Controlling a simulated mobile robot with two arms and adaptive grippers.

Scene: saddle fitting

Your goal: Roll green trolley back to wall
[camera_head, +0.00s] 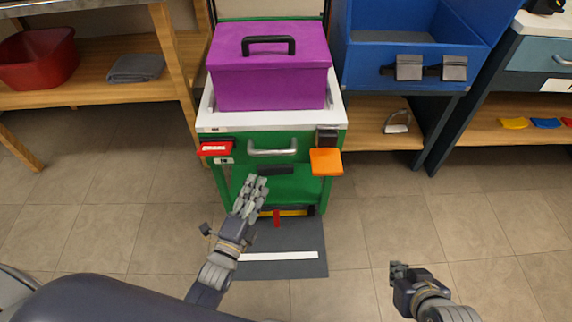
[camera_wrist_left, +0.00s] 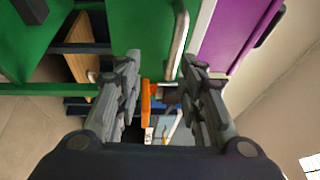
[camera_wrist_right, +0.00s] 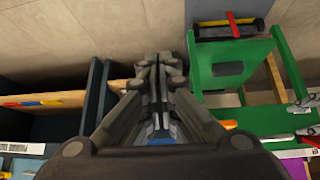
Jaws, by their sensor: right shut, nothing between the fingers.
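The green trolley (camera_head: 240,146) stands in the middle of the head view, with a white top and a silver bar handle (camera_head: 272,149) on its front. A purple toolbox (camera_head: 270,80) with a black handle sits on top. My left gripper (camera_head: 256,184) is open and empty in front of the trolley's lower front. In the left wrist view the green front (camera_wrist_left: 145,25) and the silver handle (camera_wrist_left: 180,45) show beyond its spread fingers. My right gripper (camera_head: 396,270) is shut and empty, low over the floor, right of the trolley. Its closed fingers show in the right wrist view (camera_wrist_right: 158,65).
A red pedal (camera_head: 277,217) sits low at the trolley's front, by a grey mat (camera_head: 300,269) with a white stripe. An orange block (camera_head: 326,161) juts from the front's right side. Wooden shelves (camera_head: 110,92) flank the left; a blue bin (camera_head: 400,62) flanks the right.

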